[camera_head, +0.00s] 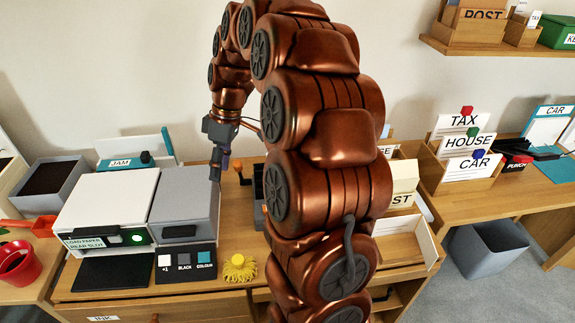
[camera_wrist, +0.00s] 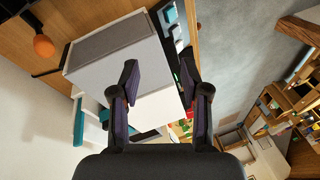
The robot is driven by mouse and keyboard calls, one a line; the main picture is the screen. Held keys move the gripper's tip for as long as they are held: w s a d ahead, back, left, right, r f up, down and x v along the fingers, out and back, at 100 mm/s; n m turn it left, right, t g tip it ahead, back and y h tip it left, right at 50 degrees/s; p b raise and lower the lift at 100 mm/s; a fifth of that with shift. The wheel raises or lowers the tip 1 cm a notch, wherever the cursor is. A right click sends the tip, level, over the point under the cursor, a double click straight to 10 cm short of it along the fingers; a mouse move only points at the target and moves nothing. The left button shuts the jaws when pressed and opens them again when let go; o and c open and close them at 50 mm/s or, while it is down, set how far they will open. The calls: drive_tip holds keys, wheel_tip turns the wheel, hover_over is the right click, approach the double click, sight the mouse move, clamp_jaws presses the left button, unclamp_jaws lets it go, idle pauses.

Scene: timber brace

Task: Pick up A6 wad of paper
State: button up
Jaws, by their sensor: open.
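I cannot pick out an A6 wad of paper for certain in either view. My gripper (camera_head: 216,168) hangs over the grey right-hand part of a copier-like machine (camera_head: 184,206), apart from its top as far as I can tell. In the wrist view my gripper (camera_wrist: 159,78) has its two fingers spread, with nothing held between them. The machine (camera_wrist: 112,38) lies beneath and beyond the fingers there. Its white lid (camera_head: 108,198) is on the left in the head view. My arm hides part of the desk's middle.
A button panel (camera_head: 186,262) and a yellow tufted item (camera_head: 239,268) sit in front of the machine. A JAM box (camera_head: 130,162) stands behind it. Card holders marked TAX, HOUSE and CAR (camera_head: 467,146) stand right. A grey bin (camera_head: 487,248) is below. A shelf (camera_head: 470,47) hangs upper right.

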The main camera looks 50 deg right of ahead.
drive_tip(key=w+d+f+n+t, duration=0.1)
drive_tip(key=d+f, duration=0.2)
drive_tip(key=d, duration=0.7)
drive_tip(key=d+f+n+t, duration=0.1)
drive_tip(key=d+f, duration=0.2)
drive_tip(key=d, duration=0.7)
drive_tip(key=w+d+f+n, duration=0.1)
drive_tip(key=d+f, duration=0.2)
drive_tip(key=d, duration=0.7)
drive_tip(key=shift+w+d+f+t, duration=0.1)
drive_tip(key=shift+w+f+t, duration=0.05)
drive_tip(key=shift+w+t, duration=0.2)
drive_tip(key=shift+p+x, duration=0.5)
drive_tip(key=shift+x, duration=0.65)
drive_tip(key=shift+p+x, duration=0.55)
drive_tip(key=shift+x, duration=0.2)
drive_tip(key=shift+w+p+x, duration=0.1)
drive_tip(key=shift+p+x, duration=0.25)
drive_tip(key=shift+x, duration=0.65)
drive_tip(key=shift+w+p+x, duration=0.15)
drive_tip(key=shift+p+x, duration=0.2)
drive_tip(key=shift+x, duration=0.65)
clamp_jaws()
